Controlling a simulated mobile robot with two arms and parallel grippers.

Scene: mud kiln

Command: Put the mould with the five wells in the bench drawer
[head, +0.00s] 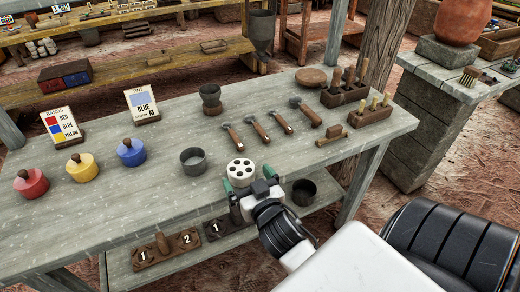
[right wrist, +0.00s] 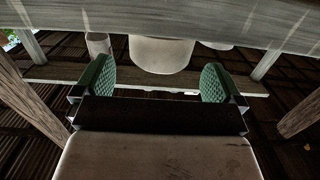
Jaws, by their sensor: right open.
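The white round mould (head: 241,172) stands on the grey bench (head: 150,205) near its front edge. Several dark wells show in its top. My right gripper (head: 252,186) is at the bench's front edge, just in front of the mould, with its green fingers apart. In the right wrist view the same gripper (right wrist: 160,84) is open, with nothing between its pads. A pale round thing (right wrist: 160,54) shows ahead between them; I cannot tell for sure that it is the mould. I cannot make out the bench drawer. My left gripper is not in view.
Red (head: 31,183), yellow (head: 82,167) and blue (head: 132,152) pots stand left. A dark pot (head: 303,191) and numbered boards (head: 165,250) are below the bench top.

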